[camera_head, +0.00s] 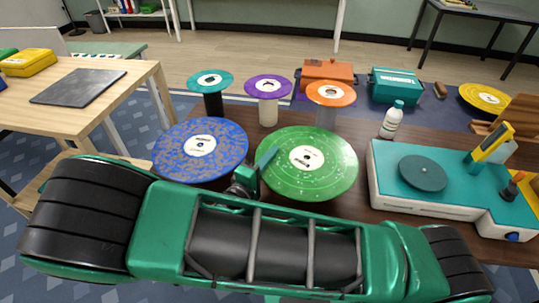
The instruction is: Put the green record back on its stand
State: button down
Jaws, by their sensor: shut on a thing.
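The green record (325,168), speckled with a white centre label, appears roughly level above the brown table, right of the blue record. My gripper (266,161) is shut on its left edge, with one teal finger showing over the top face. What lies under the green record is hidden, so I cannot tell whether it touches a stand. Behind it are post stands: a black one (213,104) under a teal record, a white one (268,113) under a purple record and a grey one (326,118) under an orange record.
A blue record (177,158) lies close to my gripper's left. A white bottle (392,121) and a teal-topped turntable (450,165) stand to the right. An orange case (327,74) and a teal box (395,86) are behind. My arm covers the foreground.

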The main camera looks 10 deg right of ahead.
jog(key=shift+f, duration=0.1)
dwell(0.3)
jog(key=c, duration=1.9)
grip_release()
jog(key=shift+o, duration=0.2)
jog(key=v, duration=1)
jog(key=shift+s+a, duration=0.25)
